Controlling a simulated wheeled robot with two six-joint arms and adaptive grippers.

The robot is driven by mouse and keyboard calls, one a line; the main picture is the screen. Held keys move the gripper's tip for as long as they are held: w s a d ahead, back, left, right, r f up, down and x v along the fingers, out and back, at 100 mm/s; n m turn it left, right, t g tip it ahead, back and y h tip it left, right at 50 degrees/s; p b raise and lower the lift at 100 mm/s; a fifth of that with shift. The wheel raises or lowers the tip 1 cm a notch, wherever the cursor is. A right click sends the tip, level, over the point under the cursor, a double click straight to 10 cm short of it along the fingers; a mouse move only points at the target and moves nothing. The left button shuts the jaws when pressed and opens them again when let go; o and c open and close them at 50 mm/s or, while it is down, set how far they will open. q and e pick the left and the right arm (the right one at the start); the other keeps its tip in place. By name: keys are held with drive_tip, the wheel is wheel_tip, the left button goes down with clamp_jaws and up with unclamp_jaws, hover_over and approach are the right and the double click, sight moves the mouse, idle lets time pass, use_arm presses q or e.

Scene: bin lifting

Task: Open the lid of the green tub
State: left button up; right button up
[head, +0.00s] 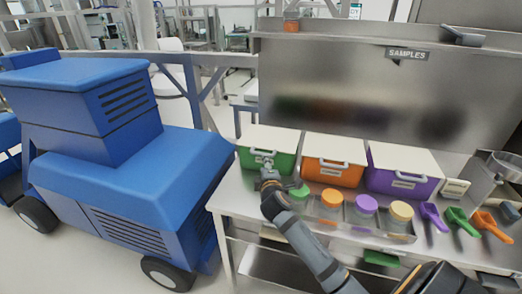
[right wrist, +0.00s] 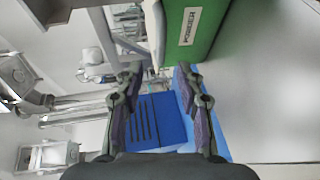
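The green tub (head: 285,163) stands at the left end of the bench, and its white lid (head: 268,137) lies flat on top, closed. A light handle (head: 258,158) is on its front. My right gripper (head: 267,172) is in front of the tub at the handle. In the right wrist view, the tub's green wall (right wrist: 221,20) with a white label fills the upper right. My right gripper (right wrist: 158,72) has its two fingers apart there. A pale edge of the lid or handle (right wrist: 157,30) reaches towards the gap; whether it lies between the fingertips, I cannot tell. My left gripper is not in view.
An orange tub (head: 330,177) and a purple tub (head: 400,186) stand to the right. Jars with coloured lids (head: 366,204) and coloured scoops (head: 458,217) line the bench front. A large blue vehicle (head: 130,175) stands left of the bench. A steel panel (head: 385,100) rises behind.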

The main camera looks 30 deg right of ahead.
drive_tip(key=x, duration=1)
drive_tip(key=shift+w+p, duration=0.15)
drive_tip(key=shift+p, duration=0.25)
drive_tip(key=shift+f, duration=0.1)
drive_tip(key=shift+c, duration=0.4)
clamp_jaws()
